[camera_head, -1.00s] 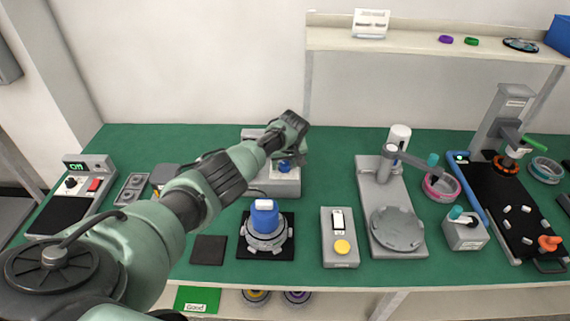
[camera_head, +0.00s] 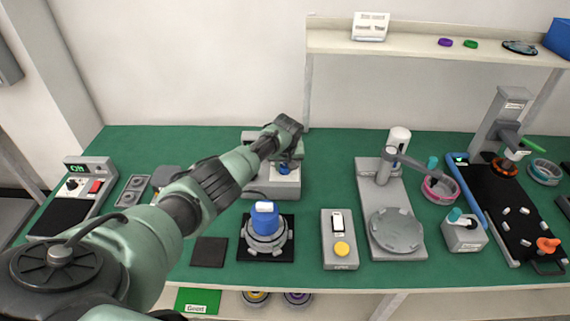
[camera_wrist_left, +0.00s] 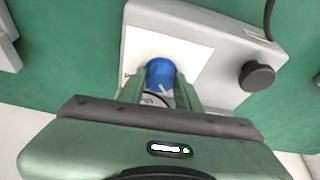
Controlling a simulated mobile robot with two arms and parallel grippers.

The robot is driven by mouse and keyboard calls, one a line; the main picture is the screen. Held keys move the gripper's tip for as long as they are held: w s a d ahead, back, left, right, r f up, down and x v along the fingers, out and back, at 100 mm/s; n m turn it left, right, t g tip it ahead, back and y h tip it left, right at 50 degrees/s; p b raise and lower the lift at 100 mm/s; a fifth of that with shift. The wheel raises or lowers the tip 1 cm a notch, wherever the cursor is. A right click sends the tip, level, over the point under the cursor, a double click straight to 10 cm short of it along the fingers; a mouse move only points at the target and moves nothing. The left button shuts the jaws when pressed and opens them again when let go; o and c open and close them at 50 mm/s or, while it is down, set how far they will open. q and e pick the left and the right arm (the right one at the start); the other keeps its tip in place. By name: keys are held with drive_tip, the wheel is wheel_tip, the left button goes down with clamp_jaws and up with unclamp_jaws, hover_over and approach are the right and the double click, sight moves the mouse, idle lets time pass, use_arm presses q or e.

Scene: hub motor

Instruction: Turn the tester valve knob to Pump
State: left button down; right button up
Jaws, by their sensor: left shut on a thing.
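The tester (camera_head: 262,187) is a light grey box at the back middle of the green bench. In the left wrist view its blue valve knob (camera_wrist_left: 160,70) sits on a white panel (camera_wrist_left: 198,58), with a white pointer mark on its lower side. The panel lettering is partly hidden and I cannot read it. My left gripper (camera_head: 287,160) is at the knob, with its two green fingers (camera_wrist_left: 160,88) shut on it from either side. My right gripper is not in view.
A round black knob (camera_wrist_left: 257,77) stands on the tester beside the panel. In front are a blue-topped motor on a stand (camera_head: 265,222) and a grey box with a yellow button (camera_head: 341,249). A grey press stand (camera_head: 405,250) is to the right. Bare green bench lies between them.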

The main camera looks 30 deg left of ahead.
use_arm(q)
drive_tip(key=shift+a+m+h, duration=0.1)
drive_tip(key=shift+m+h, duration=0.2)
drive_tip(key=shift+m, duration=0.6)
drive_tip(key=shift+m+t+h, duration=0.3)
drive_tip(key=shift+m+t, duration=0.1)
drive_tip(key=shift+m, duration=0.4)
drive_tip(key=shift+a+m+h+b, duration=0.1)
drive_tip(key=shift+m+h+b, duration=0.4)
drive_tip(key=shift+m, duration=0.7)
drive_tip(key=shift+m+h+b, duration=0.3)
drive_tip(key=shift+m+b, duration=0.45)
drive_tip(key=shift+m, duration=0.25)
drive_tip(key=c, duration=1)
unclamp_jaws()
drive_tip(key=shift+s, duration=0.1)
